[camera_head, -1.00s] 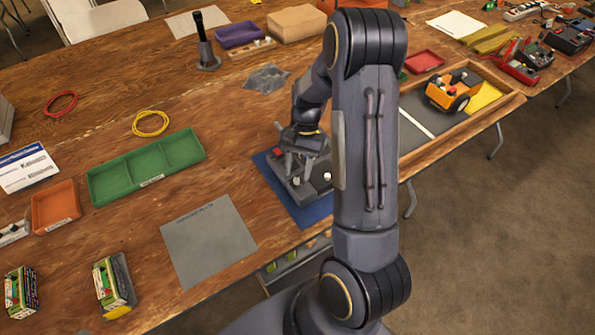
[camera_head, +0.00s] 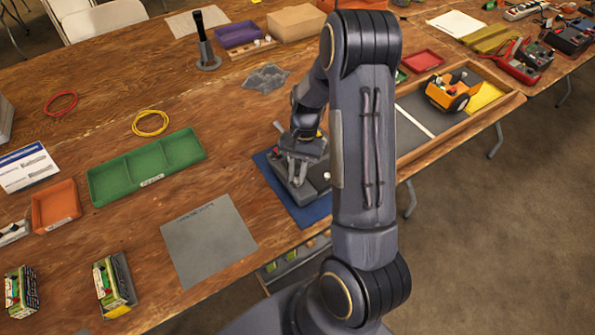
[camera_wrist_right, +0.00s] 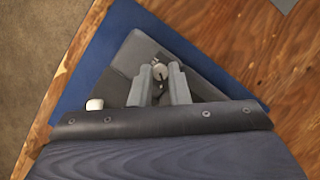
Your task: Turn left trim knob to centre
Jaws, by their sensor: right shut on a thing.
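A dark grey control box (camera_head: 309,193) lies on a blue mat (camera_head: 316,212) at the table's front edge. In the right wrist view the box (camera_wrist_right: 122,62) shows beneath my right gripper (camera_wrist_right: 160,84). The fingers are shut on a small pale knob (camera_wrist_right: 160,72) on the box. Its pointer and any centre mark cannot be made out. A white knob (camera_wrist_right: 95,104) on the box stands apart from the fingers and shows in the head view (camera_head: 326,176). In the head view my right gripper (camera_head: 296,172) reaches down onto the box. My left gripper is out of view.
A green compartment tray (camera_head: 146,180) and a grey sheet (camera_head: 208,240) lie left of the mat. A wooden-framed board (camera_head: 440,150) with an orange wheeled vehicle (camera_head: 452,92) is to the right. A black upright tool (camera_head: 203,40) stands farther back.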

